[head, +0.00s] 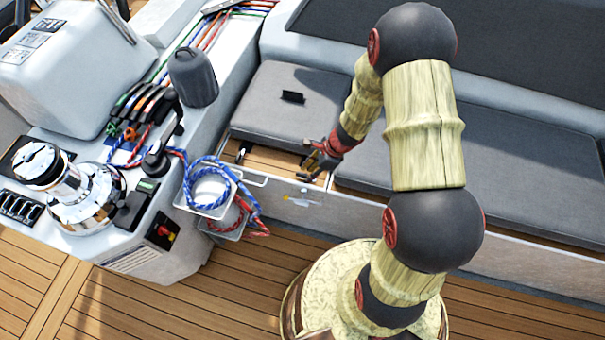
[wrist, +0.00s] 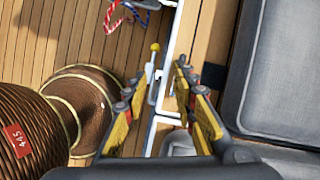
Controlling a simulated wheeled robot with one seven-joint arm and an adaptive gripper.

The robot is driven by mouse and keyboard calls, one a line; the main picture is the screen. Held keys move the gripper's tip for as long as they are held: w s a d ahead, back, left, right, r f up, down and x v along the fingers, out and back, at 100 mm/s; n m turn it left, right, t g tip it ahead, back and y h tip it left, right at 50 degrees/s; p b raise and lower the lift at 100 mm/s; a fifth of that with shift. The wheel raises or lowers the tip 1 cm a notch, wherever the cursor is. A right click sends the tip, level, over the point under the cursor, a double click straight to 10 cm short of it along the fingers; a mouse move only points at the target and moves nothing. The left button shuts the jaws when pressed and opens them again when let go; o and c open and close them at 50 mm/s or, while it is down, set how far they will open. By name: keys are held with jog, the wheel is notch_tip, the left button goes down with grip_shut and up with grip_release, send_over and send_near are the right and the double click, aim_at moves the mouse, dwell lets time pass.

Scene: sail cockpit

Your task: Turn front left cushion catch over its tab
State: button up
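The front left cushion (head: 285,105) is a grey pad on the bench; a grey cushion (wrist: 275,70) also fills the right of the wrist view. A metal catch with a yellow knob (head: 287,197) sits on the white front face of the bench below the cushion. In the wrist view the catch's yellow knob (wrist: 155,47) and thin metal lever show just beyond and between my fingertips. My gripper (wrist: 161,70) is open, its yellow fingers apart. In the head view my gripper (head: 318,160) is above and slightly right of the catch. Contact cannot be told. The tab cannot be made out.
A wooden ledge (head: 280,162) lies open in front of the cushion. A black piece (head: 292,97) is on the cushion. A white bin (head: 207,195) with blue and red ropes hangs left of the catch. The winch (head: 85,195) is farther left. The teak floor (head: 190,310) is clear.

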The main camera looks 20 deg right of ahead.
aim_at(303, 174)
jog(key=w+f+m+b, duration=0.1)
jog(key=f, duration=0.1)
jog(key=w+f+m+b, duration=0.1)
jog(key=f, duration=0.1)
jog(key=w+f+m+b, duration=0.1)
jog(key=w+f+b, duration=0.1)
jog(key=f, duration=0.1)
jog(key=shift+w+a+t+h, duration=0.1)
jog(key=shift+a+t+h, duration=0.2)
jog(key=shift+t+h, duration=0.1)
jog(key=c, duration=0.4)
grip_shut()
